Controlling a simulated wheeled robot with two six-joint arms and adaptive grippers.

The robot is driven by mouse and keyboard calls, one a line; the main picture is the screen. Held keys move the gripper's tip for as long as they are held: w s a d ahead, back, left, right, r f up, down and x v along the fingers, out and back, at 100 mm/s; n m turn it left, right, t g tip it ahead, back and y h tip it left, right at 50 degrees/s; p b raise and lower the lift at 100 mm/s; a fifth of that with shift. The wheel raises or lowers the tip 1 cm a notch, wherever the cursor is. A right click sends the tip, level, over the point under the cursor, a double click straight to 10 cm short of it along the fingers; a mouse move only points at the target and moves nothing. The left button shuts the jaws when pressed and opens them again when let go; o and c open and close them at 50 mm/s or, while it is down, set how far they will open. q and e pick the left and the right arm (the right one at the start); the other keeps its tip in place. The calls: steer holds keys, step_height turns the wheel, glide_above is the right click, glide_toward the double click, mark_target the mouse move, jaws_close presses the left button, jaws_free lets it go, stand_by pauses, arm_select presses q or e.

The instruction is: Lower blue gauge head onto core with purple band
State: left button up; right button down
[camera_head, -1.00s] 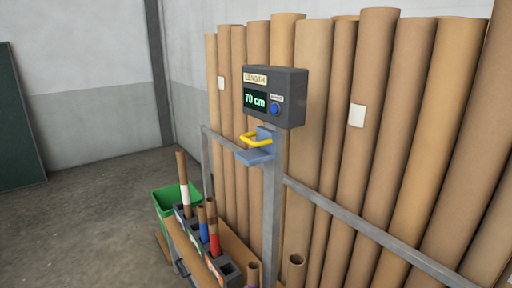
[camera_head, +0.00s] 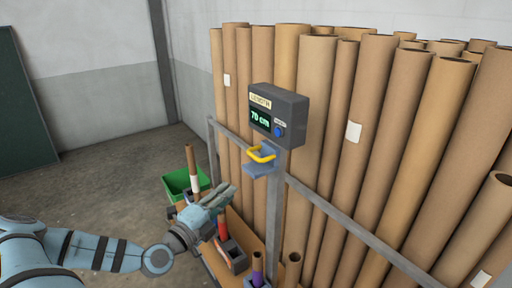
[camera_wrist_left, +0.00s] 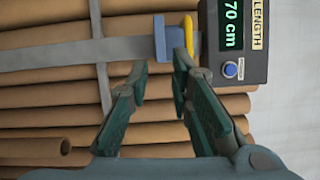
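The blue gauge head (camera_head: 257,168) with its yellow handle (camera_head: 262,154) sits on the grey post below the display box, which reads 70 cm. The core with the purple band (camera_head: 257,266) stands upright at the bottom edge, below the gauge head. My left gripper (camera_head: 229,190) is below and left of the gauge head, apart from it. In the left wrist view its fingers (camera_wrist_left: 161,62) are open and empty, pointing toward the gauge head (camera_wrist_left: 160,38) and the yellow handle (camera_wrist_left: 188,38). My right gripper is in neither view.
The display box (camera_head: 277,113) tops the post. A grey rail (camera_head: 342,227) crosses in front of many tall cardboard tubes. A core with a white band (camera_head: 194,182) and a red-banded one (camera_head: 222,228) stand on the bench. A green bin (camera_head: 176,182) is behind. Floor at left is clear.

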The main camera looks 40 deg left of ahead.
arm_select(q)
step_height(320, 180, up, 3)
steer(key=d+t, duration=0.2)
steer(key=n+b, duration=0.2)
steer(key=b, duration=0.6)
glide_toward(254, 155)
steer(key=w+a, duration=0.1)
steer(key=w, duration=0.2)
steer(key=shift+w+d+r+g, duration=0.1)
steer(key=shift+w+g, duration=0.05)
steer(key=shift+w, duration=0.35)
steer(key=shift+w+d+r+g, duration=0.1)
steer(key=shift+w+r+g, duration=0.05)
steer(key=shift+w, duration=0.35)
steer(key=shift+m, duration=0.3)
steer(key=w+p, duration=0.1)
steer(key=w, duration=0.1)
steer(key=w+r+p, duration=0.1)
steer(key=w+p, duration=0.1)
steer(key=shift+a, duration=0.25)
steer(key=shift+w+f, duration=0.1)
steer(key=shift+w, duration=0.4)
steer(key=shift+s, duration=0.1)
jaws_close()
